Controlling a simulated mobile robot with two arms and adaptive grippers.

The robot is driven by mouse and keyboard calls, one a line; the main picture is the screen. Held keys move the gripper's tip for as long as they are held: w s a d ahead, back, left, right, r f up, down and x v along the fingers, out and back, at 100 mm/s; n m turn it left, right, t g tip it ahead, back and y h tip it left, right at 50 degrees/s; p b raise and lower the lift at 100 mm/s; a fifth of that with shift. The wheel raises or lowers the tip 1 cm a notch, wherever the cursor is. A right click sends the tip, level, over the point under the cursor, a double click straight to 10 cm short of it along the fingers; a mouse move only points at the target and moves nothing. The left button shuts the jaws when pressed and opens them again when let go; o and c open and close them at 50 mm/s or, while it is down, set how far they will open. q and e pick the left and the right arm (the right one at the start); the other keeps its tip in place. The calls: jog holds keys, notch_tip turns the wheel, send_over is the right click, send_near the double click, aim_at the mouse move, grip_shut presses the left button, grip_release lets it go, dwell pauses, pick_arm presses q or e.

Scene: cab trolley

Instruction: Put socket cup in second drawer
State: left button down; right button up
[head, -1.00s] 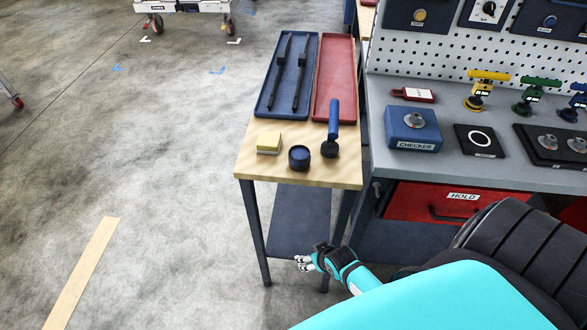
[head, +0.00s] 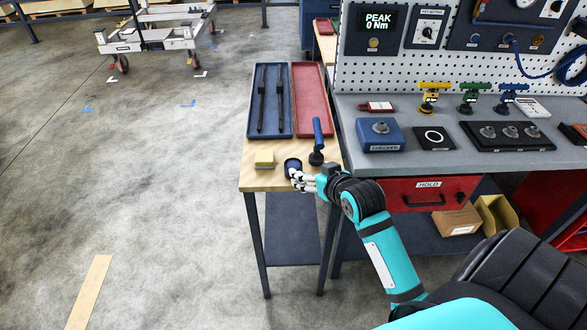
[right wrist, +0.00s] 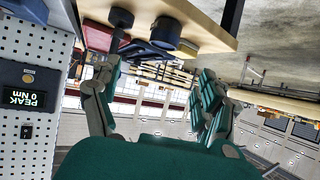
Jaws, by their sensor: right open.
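The socket cup (head: 292,164), a dark round cup, stands upright near the front edge of the small wooden-topped table. My right gripper (head: 298,180) is open and empty at the table's front edge, just in front of the cup in the head view. In the upside-down right wrist view, the cup (right wrist: 167,31) shows between the spread fingers of the gripper (right wrist: 158,68), beyond their tips. A shut red drawer (head: 413,194) labelled HOLD is under the grey workbench. I cannot tell which drawer counts as second. My left gripper is not in view.
A yellow sponge (head: 264,160) is left of the cup, and a blue-handled tool (head: 318,140) stands to its right. Blue (head: 286,100) and red (head: 312,103) trays lie behind. The workbench (head: 365,102) is close on the right.

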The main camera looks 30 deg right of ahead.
aim_at(294, 165)
jog(key=x, duration=0.7)
jog(key=shift+p, duration=0.35)
jog(key=shift+w+f, duration=0.3)
jog(key=shift+w, duration=0.2)
jog(key=shift+f+p+x, duration=0.2)
jog(key=shift+p+x, duration=0.1)
jog(key=shift+x, duration=1)
jog(key=shift+f+p+x, duration=0.15)
jog(key=shift+p+x, duration=0.15)
jog(key=shift+x, duration=1.05)
jog(key=shift+s+a, duration=0.2)
jog(key=shift+c, duration=0.4)
jog(key=c, duration=1.4)
jog(key=shift+r, duration=0.1)
